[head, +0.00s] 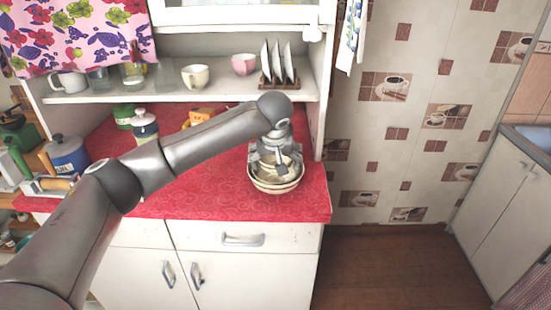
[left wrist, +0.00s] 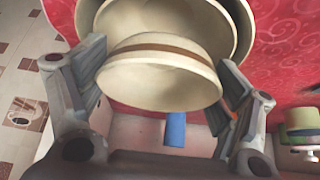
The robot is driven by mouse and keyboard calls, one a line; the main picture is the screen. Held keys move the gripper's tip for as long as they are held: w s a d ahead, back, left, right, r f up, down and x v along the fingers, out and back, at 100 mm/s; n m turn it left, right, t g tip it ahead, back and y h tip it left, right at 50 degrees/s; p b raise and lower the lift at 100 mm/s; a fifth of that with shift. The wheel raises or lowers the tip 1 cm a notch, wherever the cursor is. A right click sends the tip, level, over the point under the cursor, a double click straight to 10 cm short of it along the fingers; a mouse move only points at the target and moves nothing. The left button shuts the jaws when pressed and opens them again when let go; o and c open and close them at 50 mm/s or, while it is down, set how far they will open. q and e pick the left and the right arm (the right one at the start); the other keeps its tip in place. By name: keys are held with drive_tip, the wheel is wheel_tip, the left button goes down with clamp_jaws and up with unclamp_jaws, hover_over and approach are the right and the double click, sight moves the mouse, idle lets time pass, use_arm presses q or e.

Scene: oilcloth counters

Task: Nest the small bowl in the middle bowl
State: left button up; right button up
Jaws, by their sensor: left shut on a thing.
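The small bowl (left wrist: 160,75), cream with a brown band, sits between the fingers of my left gripper (head: 270,152), which is shut on it. In the left wrist view the small bowl covers part of a larger cream bowl, seemingly the middle bowl (left wrist: 170,18), with another rim around that one. In the head view the gripper points down over the stacked bowls (head: 275,188) near the counter's front right. The fingers hide much of the small bowl there. I cannot tell whether the small bowl touches the bowl below. My right gripper is not in view.
The red oilcloth counter (head: 205,203) is clear left of the bowls; its front and right edges are close. Jars, including a white-lidded one (head: 144,125), and a blue pot (head: 66,154) stand to the left. A shelf behind holds cups and a plate rack (head: 279,68).

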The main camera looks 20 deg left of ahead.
use_arm(q)
drive_tip(key=shift+f+b, duration=0.3)
drive_tip(key=shift+f, duration=0.05)
idle(0.5)
drive_tip(key=shift+f, duration=0.25)
idle(0.3)
drive_tip(key=shift+s+f+b, duration=0.15)
drive_tip(key=shift+f+b, duration=0.05)
drive_tip(key=shift+b, duration=0.1)
drive_tip(key=shift+s+d+f, duration=0.1)
drive_tip(key=shift+s+f, duration=0.05)
drive_tip(key=shift+f, duration=0.05)
drive_tip(key=o, duration=1)
drive_tip(key=shift+c, duration=0.2)
